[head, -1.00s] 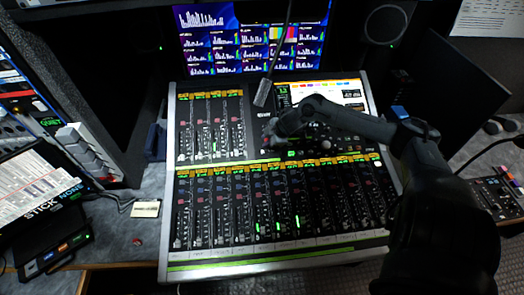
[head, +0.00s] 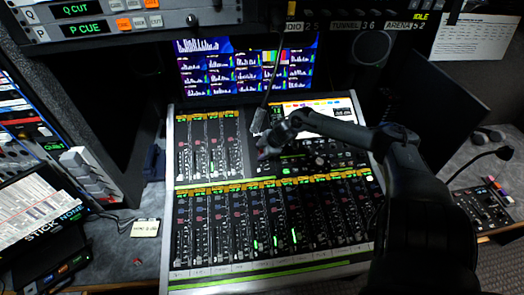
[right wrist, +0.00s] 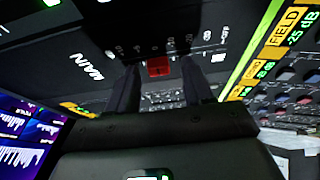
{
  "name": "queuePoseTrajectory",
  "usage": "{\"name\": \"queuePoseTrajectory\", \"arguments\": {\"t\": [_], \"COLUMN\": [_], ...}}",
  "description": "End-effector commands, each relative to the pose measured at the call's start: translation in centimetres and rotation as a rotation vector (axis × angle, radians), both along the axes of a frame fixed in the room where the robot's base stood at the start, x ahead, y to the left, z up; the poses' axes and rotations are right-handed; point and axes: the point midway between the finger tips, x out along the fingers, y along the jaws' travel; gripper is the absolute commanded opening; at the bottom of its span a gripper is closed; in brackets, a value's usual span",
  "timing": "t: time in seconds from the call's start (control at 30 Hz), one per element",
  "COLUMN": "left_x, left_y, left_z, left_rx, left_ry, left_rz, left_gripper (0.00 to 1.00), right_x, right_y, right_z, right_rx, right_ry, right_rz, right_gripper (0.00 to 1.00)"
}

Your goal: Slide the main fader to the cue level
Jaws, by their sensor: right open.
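The main fader (right wrist: 158,67) shows in the right wrist view as a small red cap on a dark panel, near a white MAIN label (right wrist: 86,66). My right gripper (right wrist: 159,72) is open, with one finger on each side of the cap in that view. I cannot tell whether either finger touches it. In the head view my right gripper (head: 268,147) is low over the upper middle of the mixing console (head: 168,215) and hides the main fader there. I cannot make out a cue level mark. My left gripper is not in view.
A thin gooseneck microphone (head: 262,115) hangs just behind my right gripper. A monitor (head: 215,70) stands behind the console. A rack with white keys (head: 85,165) is at the left, and a small control panel (head: 478,207) is at the right.

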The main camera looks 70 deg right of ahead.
Motion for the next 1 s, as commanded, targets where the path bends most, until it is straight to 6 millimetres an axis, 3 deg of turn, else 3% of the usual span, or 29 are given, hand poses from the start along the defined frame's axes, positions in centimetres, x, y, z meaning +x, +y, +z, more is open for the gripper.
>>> {"name": "queuePoseTrajectory", "arguments": {"t": [0.37, 1.0], "left_x": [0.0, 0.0], "left_y": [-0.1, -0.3], "left_z": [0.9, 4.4], "left_rx": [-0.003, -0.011], "left_ry": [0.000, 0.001], "left_rz": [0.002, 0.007], "left_gripper": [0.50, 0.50], "right_x": [-0.8, -5.1], "right_y": [0.2, 1.2], "right_z": [1.3, 8.5], "right_rx": [0.001, 0.001], "right_ry": [0.002, 0.000], "right_rz": [0.000, 0.000], "right_gripper": [0.51, 0.51]}}
